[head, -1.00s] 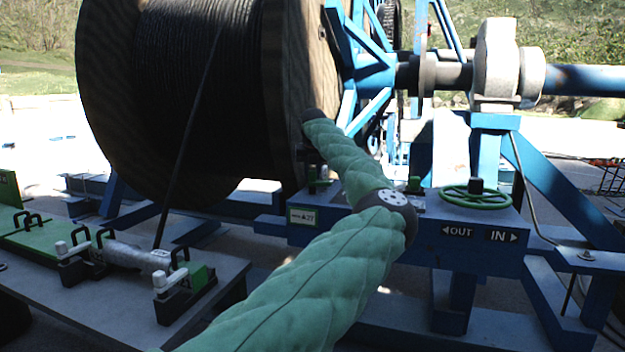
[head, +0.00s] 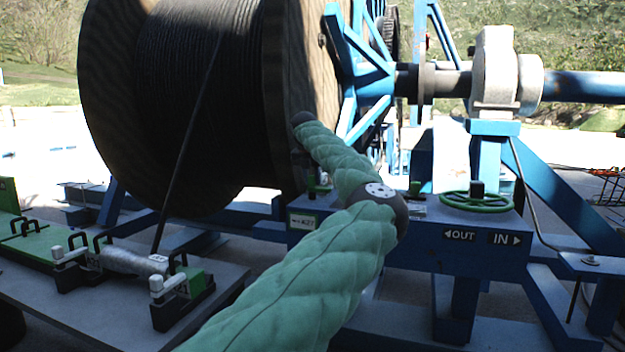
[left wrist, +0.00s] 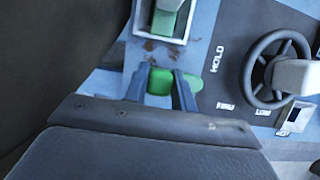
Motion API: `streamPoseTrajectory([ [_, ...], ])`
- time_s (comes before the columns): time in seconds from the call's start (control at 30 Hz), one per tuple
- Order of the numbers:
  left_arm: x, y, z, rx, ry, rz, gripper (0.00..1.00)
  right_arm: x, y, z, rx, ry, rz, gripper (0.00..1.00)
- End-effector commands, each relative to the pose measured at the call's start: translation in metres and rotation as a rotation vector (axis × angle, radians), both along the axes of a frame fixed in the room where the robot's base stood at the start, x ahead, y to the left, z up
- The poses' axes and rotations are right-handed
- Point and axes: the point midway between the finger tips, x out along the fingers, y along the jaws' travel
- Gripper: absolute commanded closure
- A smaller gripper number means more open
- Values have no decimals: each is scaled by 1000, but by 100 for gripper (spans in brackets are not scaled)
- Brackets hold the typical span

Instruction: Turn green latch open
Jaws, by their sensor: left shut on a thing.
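The green latch (left wrist: 160,81) shows in the left wrist view as a small green block between the two dark fingers of my left gripper (left wrist: 160,92). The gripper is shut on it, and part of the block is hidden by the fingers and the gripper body. In the head view my left gripper (head: 299,163) is a small dark shape beside the reel's right flange, above the blue control box. My green-sleeved arm hides much of that spot, so the latch's angle cannot be told there. My right gripper is not in view.
The large cable reel (head: 200,100) stands close left of the gripper. A green handwheel (head: 477,202) sits on the blue box (head: 430,236) to the right. A bench (head: 90,300) with clamps is at lower left. In the wrist view a dark wheel (left wrist: 250,75) is at right.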

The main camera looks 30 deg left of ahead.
Motion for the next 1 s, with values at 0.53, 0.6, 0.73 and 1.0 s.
streamPoseTrajectory([
  [0.53, 0, 0, 0, 0, -1, 0, 53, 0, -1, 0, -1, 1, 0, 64],
  [0.6, 0, 0, 0, 0, -1, 0, 53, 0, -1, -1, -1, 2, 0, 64],
  [0.73, -1, 0, 3, 0, -1, 0, 53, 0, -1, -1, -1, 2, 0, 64],
  [1.0, -11, -3, 30, 0, -3, 0, 53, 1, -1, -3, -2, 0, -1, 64],
])
